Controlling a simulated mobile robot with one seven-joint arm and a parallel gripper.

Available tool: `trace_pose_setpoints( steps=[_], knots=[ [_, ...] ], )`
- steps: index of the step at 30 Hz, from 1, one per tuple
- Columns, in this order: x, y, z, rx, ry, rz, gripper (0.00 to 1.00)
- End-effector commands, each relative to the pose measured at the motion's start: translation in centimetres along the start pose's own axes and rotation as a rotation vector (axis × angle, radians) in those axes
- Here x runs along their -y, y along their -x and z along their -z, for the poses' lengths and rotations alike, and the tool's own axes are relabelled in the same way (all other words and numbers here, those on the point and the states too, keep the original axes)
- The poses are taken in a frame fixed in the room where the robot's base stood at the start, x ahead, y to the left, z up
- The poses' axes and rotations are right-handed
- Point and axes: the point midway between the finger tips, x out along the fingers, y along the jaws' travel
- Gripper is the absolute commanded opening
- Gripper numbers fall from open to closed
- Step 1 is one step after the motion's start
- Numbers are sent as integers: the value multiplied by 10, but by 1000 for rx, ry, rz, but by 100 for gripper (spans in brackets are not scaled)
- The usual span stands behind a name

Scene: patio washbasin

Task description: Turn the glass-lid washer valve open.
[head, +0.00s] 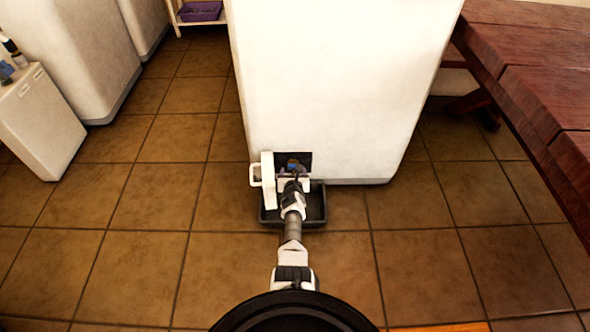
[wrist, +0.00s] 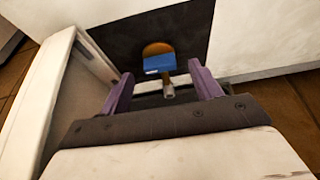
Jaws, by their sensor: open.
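The washer (head: 340,80) is a tall white body; its lid is not in view. A dark square recess (wrist: 115,42) is at the foot of its front. The valve (wrist: 159,64), an orange-brown round part with a blue piece across it and a metal stub below, sits in this recess. The valve's blue part also shows in the head view (head: 292,164). My gripper (wrist: 161,74) is open and empty, its purple fingers apart, one on each side of the valve in the wrist view. I cannot tell whether either finger touches it.
A white flap (head: 268,195) stands open at the recess's left, close beside my gripper. A black tray (head: 318,213) lies on the tiles below. A wooden table (head: 530,75) is at right; a small white cabinet (head: 40,125) is at left. Tiled floor between is clear.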

Motion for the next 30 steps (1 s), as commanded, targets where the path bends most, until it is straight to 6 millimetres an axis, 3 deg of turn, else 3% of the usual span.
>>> trace_pose_setpoints(
  steps=[14, 24, 30],
  knots=[
    [-2, -6, 3, 0, 1, -2, 64],
    [-2, -6, 4, 0, 1, -2, 22],
    [-2, -6, 3, 0, -6, -5, 19]
  ],
)
